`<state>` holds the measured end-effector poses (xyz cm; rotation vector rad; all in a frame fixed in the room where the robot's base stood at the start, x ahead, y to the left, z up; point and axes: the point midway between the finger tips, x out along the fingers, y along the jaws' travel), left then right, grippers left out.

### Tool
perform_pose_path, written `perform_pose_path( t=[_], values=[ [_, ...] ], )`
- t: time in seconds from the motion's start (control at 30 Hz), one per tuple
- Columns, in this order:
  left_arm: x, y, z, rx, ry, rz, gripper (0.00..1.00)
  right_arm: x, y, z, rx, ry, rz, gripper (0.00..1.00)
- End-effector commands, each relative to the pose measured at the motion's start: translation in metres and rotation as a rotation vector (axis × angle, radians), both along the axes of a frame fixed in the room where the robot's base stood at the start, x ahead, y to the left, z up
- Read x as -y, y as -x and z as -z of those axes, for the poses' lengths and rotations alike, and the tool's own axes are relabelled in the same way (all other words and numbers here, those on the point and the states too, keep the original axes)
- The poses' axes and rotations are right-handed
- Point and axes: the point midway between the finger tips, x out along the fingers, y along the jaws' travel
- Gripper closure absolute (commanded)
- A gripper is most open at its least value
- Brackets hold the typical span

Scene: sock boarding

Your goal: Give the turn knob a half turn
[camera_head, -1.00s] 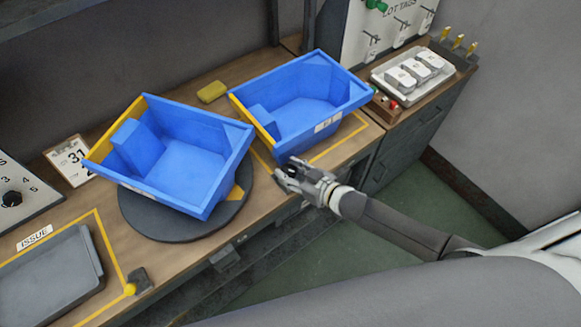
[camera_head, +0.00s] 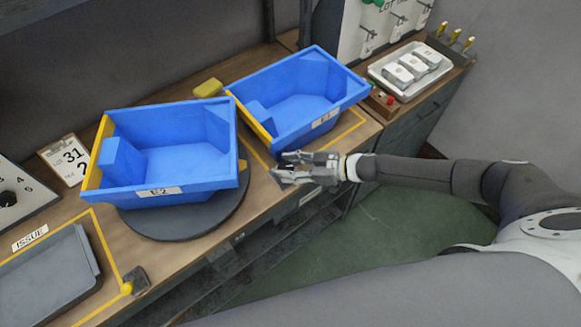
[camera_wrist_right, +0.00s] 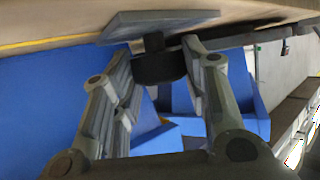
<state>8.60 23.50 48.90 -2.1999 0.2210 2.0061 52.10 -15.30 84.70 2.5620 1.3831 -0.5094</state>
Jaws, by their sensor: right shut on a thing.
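The turn knob (camera_wrist_right: 158,66) is a short dark cylinder just below a flat grey plate (camera_wrist_right: 160,25) in the right wrist view. The fingers of my right gripper (camera_head: 281,168) are shut on it, one on each side. In the head view the gripper hides the knob, at the table's front edge right of the dark round turntable (camera_head: 180,226). The blue bin labelled E2 (camera_head: 170,165) sits on the turntable. My left gripper is not in view.
A second blue bin labelled E1 (camera_head: 298,105) stands just behind my right gripper. A grey tray (camera_head: 45,280) lies at the left, near a numbered dial panel (camera_head: 15,200). A white tray with several pale blocks (camera_head: 410,70) is at the back right.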

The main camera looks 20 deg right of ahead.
Motion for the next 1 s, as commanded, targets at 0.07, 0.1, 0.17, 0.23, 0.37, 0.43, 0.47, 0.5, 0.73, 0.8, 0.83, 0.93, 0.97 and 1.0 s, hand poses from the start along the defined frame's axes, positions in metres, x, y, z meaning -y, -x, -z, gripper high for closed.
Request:
perform_pose_path(
  t=[0.07, 0.1, 0.17, 0.23, 0.37, 0.43, 0.47, 0.5, 0.73, 0.8, 0.83, 0.93, 0.97, 1.0],
  values=[
    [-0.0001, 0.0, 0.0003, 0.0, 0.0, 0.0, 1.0, 0.0005, -0.0011, -0.0005, 0.001, 0.0, -0.003, 0.83],
    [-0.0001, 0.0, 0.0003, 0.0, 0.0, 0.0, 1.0, 0.0004, -0.001, -0.0005, 0.001, 0.0, -0.004, 0.83],
    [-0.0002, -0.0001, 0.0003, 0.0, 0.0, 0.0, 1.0, 0.0004, -0.0009, -0.0005, 0.001, -0.001, -0.004, 0.83],
    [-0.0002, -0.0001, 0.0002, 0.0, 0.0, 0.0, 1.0, 0.0002, -0.0009, -0.0005, 0.001, -0.001, -0.004, 0.83],
    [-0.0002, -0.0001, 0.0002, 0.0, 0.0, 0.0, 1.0, 0.0001, -0.0009, -0.0006, 0.001, 0.0, -0.004, 0.83],
    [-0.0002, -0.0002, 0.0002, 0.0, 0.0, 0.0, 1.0, -0.0001, -0.0009, -0.0005, 0.001, 0.0, -0.004, 0.56],
    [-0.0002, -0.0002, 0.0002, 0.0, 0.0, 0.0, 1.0, -0.0001, -0.0009, -0.0005, 0.001, 0.0, -0.004, 0.53],
    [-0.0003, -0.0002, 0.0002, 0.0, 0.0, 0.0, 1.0, -0.0002, -0.0009, -0.0005, 0.001, 0.0, -0.004, 0.47],
    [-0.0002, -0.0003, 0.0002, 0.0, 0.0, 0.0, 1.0, -0.0002, -0.0006, -0.0004, 0.001, -0.001, -0.004, 0.36],
    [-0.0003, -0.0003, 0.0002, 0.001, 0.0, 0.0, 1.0, -0.0002, -0.0006, -0.0004, 0.001, -0.001, -0.004, 0.36],
    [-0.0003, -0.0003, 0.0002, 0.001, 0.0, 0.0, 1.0, -0.0002, -0.0006, -0.0004, 0.001, -0.001, -0.004, 0.36],
    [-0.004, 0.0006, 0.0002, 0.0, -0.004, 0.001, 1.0, 0.0009, 0.0, -0.0008, 0.001, 0.0, -0.004, 0.36],
    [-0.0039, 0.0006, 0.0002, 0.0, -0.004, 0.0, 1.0, 0.0019, 0.0007, -0.0012, 0.001, 0.0, -0.004, 0.36],
    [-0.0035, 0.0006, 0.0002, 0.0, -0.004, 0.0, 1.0, 0.0042, 0.0019, -0.002, 0.001, 0.0, -0.004, 0.36]
  ],
)
